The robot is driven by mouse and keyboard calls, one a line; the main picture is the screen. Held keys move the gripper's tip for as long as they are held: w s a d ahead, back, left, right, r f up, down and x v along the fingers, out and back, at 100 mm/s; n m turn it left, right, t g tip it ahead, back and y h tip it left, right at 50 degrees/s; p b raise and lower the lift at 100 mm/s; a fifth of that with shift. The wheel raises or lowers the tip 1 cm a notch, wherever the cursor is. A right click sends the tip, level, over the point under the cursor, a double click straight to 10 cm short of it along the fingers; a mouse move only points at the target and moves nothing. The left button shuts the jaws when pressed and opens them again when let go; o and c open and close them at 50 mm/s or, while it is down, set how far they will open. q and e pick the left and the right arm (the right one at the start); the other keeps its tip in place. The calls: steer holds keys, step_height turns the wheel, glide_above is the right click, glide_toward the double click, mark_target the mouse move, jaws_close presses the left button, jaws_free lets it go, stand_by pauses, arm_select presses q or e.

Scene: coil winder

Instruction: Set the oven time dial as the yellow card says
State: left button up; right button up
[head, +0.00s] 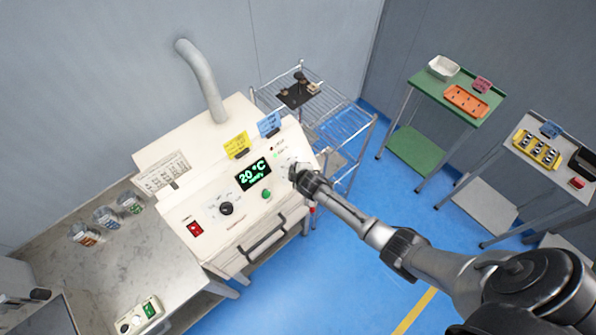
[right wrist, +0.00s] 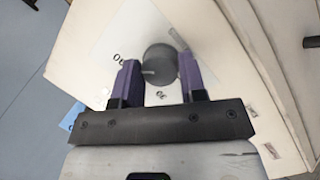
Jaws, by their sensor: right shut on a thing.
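The oven (head: 225,170) is a cream cabinet with a sloped control panel. Its display (head: 254,174) reads 20 °C in green. The yellow card (head: 237,146) stands on the panel's top edge; its writing is too small to read. My right gripper (head: 295,173) is at the panel's right end. In the right wrist view its two purple fingers (right wrist: 160,75) are shut on a round dark grey dial (right wrist: 160,60). A light pointer mark shows on the dial's left side. Some scale figures show around it; the fingers hide others. My left gripper is not in view.
A blue card (head: 268,123) stands beside the yellow one. The panel also has a black knob (head: 226,208), a green button (head: 266,194) and a red switch (head: 195,229). A wire rack (head: 335,105) stands behind, with green (head: 428,85) and grey (head: 525,150) tables at right.

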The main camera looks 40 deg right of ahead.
steer(key=o, duration=0.9)
steer(key=shift+s+r, duration=0.1)
steer(key=v, duration=1.3)
steer(key=shift+s+r, duration=0.15)
steer(key=shift+s, duration=0.1)
